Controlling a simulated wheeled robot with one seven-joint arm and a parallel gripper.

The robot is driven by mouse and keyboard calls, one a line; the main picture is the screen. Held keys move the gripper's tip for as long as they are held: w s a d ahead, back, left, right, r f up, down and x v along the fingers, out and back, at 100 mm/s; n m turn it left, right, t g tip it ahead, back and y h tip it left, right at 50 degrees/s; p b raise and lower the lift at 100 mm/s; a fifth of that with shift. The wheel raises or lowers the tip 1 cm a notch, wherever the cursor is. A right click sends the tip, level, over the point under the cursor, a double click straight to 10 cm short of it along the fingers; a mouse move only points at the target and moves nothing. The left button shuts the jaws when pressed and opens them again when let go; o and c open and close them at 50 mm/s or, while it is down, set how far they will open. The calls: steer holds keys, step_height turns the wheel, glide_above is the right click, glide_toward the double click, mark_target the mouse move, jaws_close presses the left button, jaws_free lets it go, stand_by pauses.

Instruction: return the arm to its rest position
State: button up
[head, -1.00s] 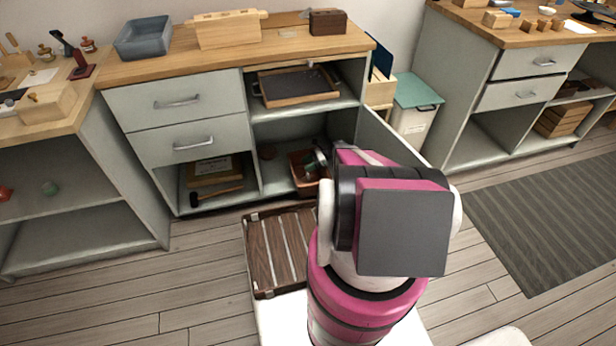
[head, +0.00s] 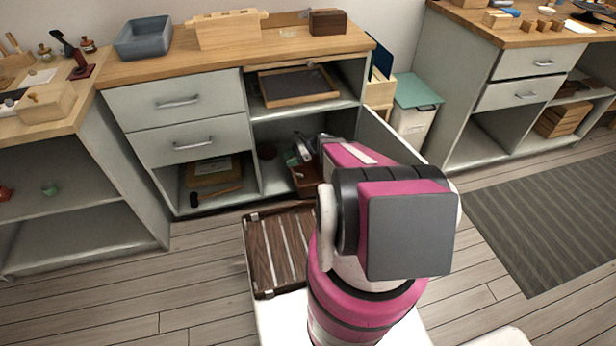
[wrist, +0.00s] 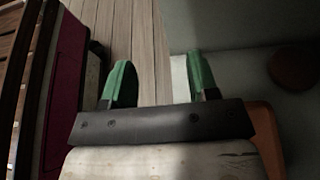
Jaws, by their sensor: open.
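My arm reaches from the base toward the open lower compartment of the middle cabinet (head: 235,125). My gripper (head: 293,158) is at the front of that compartment, above an orange-brown bin (head: 308,182), and is partly hidden by my own arm. In the wrist view my gripper (wrist: 160,85) has its two green fingers well apart, with nothing between them. Floor planks and the pale cabinet surface show beyond the fingers.
The bin's edge (wrist: 268,135) lies close beside the gripper in the wrist view. A dark round object (wrist: 292,67) sits on the cabinet floor. The open cabinet door (head: 385,138) stands to the arm's right. A framed tray (head: 298,86) lies on the shelf above.

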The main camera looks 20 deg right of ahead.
steer(key=shift+s+a+r, duration=0.2)
steer(key=shift+a+r, duration=0.1)
steer(key=shift+a, duration=0.15)
